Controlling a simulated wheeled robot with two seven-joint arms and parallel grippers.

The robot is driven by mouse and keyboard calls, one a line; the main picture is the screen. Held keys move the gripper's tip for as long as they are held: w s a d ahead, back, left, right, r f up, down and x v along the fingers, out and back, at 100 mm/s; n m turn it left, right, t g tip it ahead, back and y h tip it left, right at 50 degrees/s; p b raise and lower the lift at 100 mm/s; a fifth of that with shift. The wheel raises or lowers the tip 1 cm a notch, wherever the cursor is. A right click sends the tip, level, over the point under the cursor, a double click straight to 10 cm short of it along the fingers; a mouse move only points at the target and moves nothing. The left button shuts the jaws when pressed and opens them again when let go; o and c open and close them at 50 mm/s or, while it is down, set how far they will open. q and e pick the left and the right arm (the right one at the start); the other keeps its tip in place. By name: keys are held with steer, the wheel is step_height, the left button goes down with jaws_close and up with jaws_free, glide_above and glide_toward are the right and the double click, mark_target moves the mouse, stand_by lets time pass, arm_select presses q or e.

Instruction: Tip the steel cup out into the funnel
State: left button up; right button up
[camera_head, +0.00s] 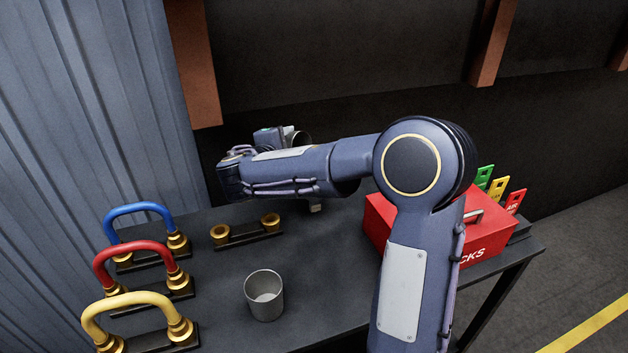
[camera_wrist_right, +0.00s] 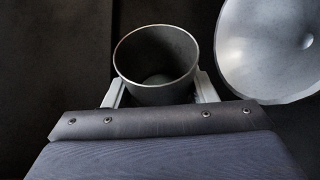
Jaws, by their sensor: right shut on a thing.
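My right gripper (camera_wrist_right: 160,92) is shut on a steel cup (camera_wrist_right: 157,60), with one finger on each side of its wall. In the right wrist view I look into the cup's open mouth; its inside is dark grey and I cannot make out any contents. A wide pale metal funnel (camera_wrist_right: 265,45) is to the right of the cup, apart from it in the picture. My left gripper is not in view.
A second grey cup (camera_head: 264,298) stands upright on the dark table (camera_head: 225,285). Blue (camera_head: 140,210), red (camera_head: 130,250) and yellow (camera_head: 138,300) hoses on brass fittings line the left. An empty pair of brass fittings (camera_head: 245,232) is behind. A red box (camera_head: 485,243) sits right.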

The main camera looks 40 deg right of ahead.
steer(key=shift+s+d+r+m+t+b, duration=0.15)
steer(key=shift+s+m+b, duration=0.25)
steer(key=shift+b, duration=0.95)
steer(key=shift+s+r+m+t+b, duration=0.25)
steer(key=shift+s+m+b, duration=0.15)
steer(key=shift+b, duration=1.35)
steer(key=shift+r+b, duration=0.1)
steer(key=shift+b, duration=0.25)
